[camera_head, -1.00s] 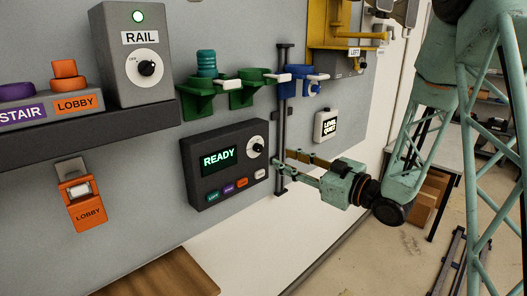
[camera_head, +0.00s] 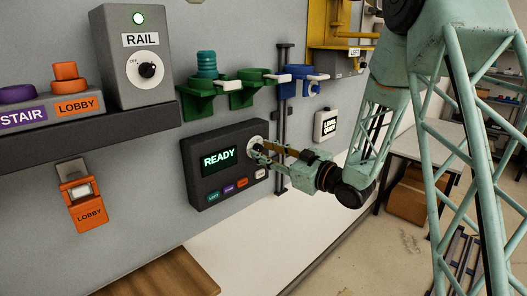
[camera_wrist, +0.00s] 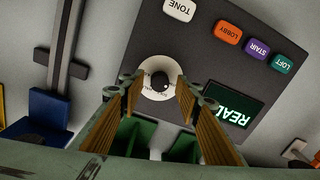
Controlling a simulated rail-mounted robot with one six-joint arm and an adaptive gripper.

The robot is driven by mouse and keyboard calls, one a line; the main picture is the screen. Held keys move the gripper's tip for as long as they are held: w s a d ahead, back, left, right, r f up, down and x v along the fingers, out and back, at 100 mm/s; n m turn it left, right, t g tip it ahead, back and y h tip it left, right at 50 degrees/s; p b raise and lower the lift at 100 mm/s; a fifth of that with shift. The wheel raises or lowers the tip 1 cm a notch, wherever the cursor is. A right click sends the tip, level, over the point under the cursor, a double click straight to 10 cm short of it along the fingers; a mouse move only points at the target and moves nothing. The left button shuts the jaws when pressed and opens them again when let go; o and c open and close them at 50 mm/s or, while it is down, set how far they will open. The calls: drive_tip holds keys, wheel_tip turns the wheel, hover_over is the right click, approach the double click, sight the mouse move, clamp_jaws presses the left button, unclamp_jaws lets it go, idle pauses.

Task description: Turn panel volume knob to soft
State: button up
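The dark paging panel (camera_head: 197,183) is on the wall with a lit READY screen (camera_head: 219,159). Its volume knob is a black knob on a white dial (camera_head: 254,141), partly hidden by my gripper in the head view. In the wrist view the knob (camera_wrist: 160,82) shows between my two fingers, with the panel upside down. My gripper (camera_head: 262,152) is open, its fingertips at the dial, one on each side of the knob (camera_wrist: 158,88). I cannot tell whether they touch it. The knob's pointer setting is not clear.
Coloured buttons (camera_wrist: 229,33) and a white TONE button (camera_wrist: 181,9) are on the same panel. A dark vertical rail (camera_head: 281,118) stands just right of it. A small LEVEL QUIET display (camera_head: 326,125) is further right. Green holders (camera_head: 203,98) project above.

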drive_tip(key=shift+w+a, duration=0.15)
drive_tip(key=c, duration=0.9)
drive_tip(key=shift+o, duration=0.2)
drive_tip(key=shift+m, duration=0.3)
drive_tip(key=m+b, duration=0.1)
drive_tip(key=m, duration=1)
drive_tip(key=shift+p, duration=0.35)
drive_tip(key=shift+m+t, duration=0.3)
